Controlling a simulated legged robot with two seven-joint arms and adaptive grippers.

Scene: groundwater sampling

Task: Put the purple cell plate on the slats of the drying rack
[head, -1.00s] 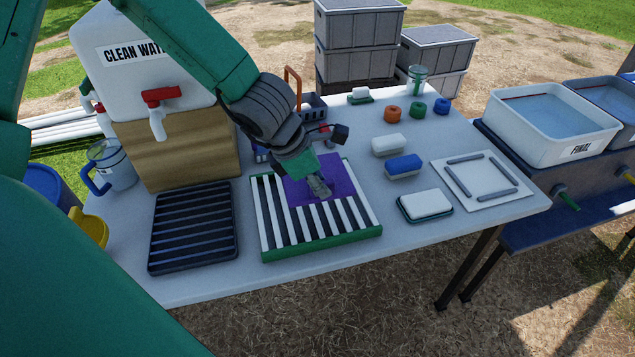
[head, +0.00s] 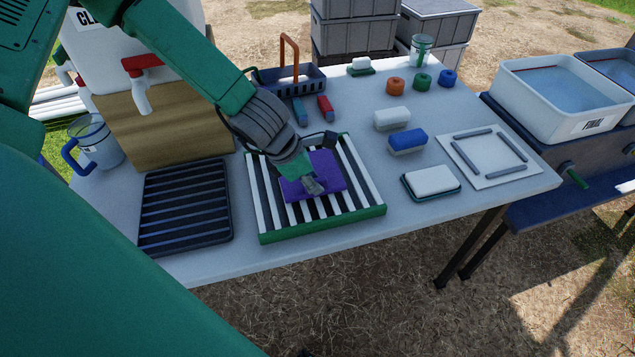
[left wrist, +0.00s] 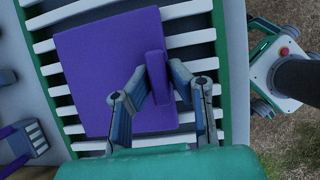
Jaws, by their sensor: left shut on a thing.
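The purple cell plate (head: 327,170) lies over the white slats of the green-framed drying rack (head: 322,224) in the head view. In the left wrist view the plate (left wrist: 100,65) appears flat over the slats, with a raised purple grip (left wrist: 157,77) near its right edge. My left gripper (head: 312,186) is shut on this grip; its two fingers (left wrist: 163,85) stand on either side of it. Whether the plate's underside fully touches the slats I cannot tell. The right gripper is not clearly visible in the head view.
A dark slatted tray (head: 186,207) lies left of the rack. A white sponge on a green dish (head: 431,181) and a blue block (head: 407,141) are to the right. A blue basket (head: 290,80) stands behind. The table's front strip is clear.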

